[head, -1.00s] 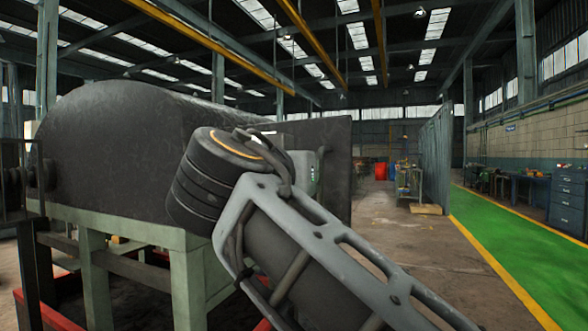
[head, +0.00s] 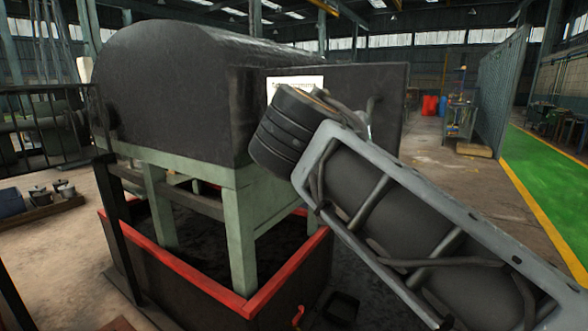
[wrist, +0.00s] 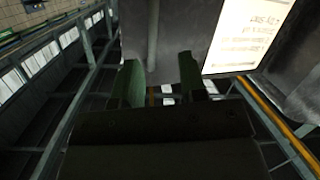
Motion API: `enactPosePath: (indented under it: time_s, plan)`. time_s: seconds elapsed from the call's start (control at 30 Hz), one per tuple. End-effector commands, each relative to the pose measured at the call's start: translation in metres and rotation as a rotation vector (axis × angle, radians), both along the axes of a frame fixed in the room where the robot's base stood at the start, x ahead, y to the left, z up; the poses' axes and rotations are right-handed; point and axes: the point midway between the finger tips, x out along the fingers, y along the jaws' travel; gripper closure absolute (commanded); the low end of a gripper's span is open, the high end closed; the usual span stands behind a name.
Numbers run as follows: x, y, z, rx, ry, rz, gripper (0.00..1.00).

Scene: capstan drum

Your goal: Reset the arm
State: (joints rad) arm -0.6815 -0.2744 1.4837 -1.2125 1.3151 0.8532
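My arm crosses the right half of the head view and reaches toward the dark panel (head: 390,105) at the end of the large dark drum housing (head: 165,85). My gripper is hidden behind the arm in that view. In the wrist view my gripper (wrist: 161,85) has its two green fingers apart, with nothing visible between them. A dark panel surface and a white sign (wrist: 250,35) with text lie beyond the fingers. The sign also shows partly above my arm in the head view (head: 296,81).
The housing stands on a pale green frame (head: 240,235) inside a red-rimmed pit or bin (head: 285,275). A black railing (head: 40,130) is at the left. A green walkway (head: 540,170) and open concrete floor lie at the right. Red barrels (head: 430,105) stand far back.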

Motion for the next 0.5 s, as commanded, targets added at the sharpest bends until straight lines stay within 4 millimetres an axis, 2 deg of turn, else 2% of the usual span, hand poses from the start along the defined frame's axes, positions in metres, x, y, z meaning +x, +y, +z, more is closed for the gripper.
enactPosePath:
  time_s: [0.03,0.13,0.23,0.37,0.5]
  plan:
    - [0.004,-0.010,0.016,-0.017,0.096,0.009,0.61]
    - [0.007,-0.025,-0.002,-0.028,0.289,0.053,0.61]
    - [0.001,-0.039,-0.021,-0.006,0.465,0.100,0.61]
    - [-0.018,-0.056,-0.042,0.066,0.659,0.159,0.61]
    - [-0.045,-0.067,-0.061,0.179,0.806,0.215,0.61]
